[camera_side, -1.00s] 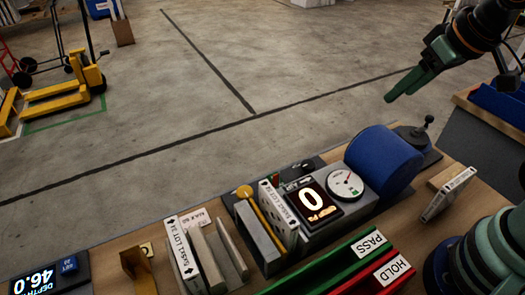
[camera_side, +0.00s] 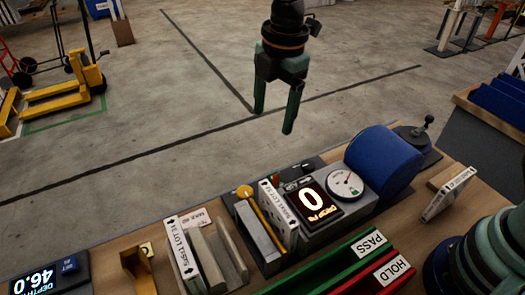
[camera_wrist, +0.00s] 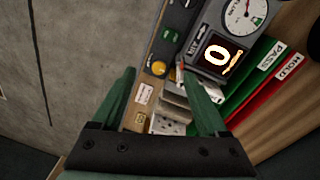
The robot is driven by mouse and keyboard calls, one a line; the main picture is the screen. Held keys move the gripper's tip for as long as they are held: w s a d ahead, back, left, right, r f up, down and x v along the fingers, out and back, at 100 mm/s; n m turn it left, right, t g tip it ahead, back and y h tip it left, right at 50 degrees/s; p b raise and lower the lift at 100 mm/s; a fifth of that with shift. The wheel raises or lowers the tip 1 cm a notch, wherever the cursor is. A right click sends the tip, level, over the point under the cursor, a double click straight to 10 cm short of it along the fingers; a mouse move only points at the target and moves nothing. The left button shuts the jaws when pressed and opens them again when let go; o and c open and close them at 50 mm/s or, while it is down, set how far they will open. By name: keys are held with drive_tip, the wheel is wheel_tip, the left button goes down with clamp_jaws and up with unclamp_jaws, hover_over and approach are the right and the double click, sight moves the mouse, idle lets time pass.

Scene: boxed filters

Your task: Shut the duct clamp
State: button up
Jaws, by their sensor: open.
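The duct clamp appears to be part of the grey test unit (camera_side: 325,230), with a yellow knob (camera_side: 244,191) at its left end and a yellow bar running toward the front. The knob also shows in the wrist view (camera_wrist: 159,68). A white labelled filter (camera_side: 278,212) stands upright in the unit beside the bar. Whether the clamp is open or shut I cannot tell. My gripper (camera_side: 273,120) is open and empty, fingers pointing down, in the air above and behind the unit. In the wrist view its fingers (camera_wrist: 158,78) spread on either side of the knob's line of sight.
The lit display (camera_side: 316,201) reads 0, beside a round gauge (camera_side: 345,183) and a blue cylinder (camera_side: 385,160). Several filters stand in a rack (camera_side: 230,250) at left. Green PASS (camera_side: 345,262) and red HOLD (camera_side: 375,278) trays lie in front. A labelled box (camera_side: 447,195) stands right.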

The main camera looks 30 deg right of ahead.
sight(245, 191)
drive_tip(key=a+f+n+g, duration=0.1)
drive_tip(key=a+f+n, duration=0.4)
drive_tip(key=a+n, duration=0.15)
drive_tip(key=shift+m+h, duration=0.3)
drive_tip(key=shift+m, duration=0.05)
drive_tip(key=f, duration=1.2)
drive_tip(key=shift+s+a+f, duration=0.15)
drive_tip(key=shift+a, duration=0.05)
drive_tip(key=shift+c, duration=0.4)
clamp_jaws()
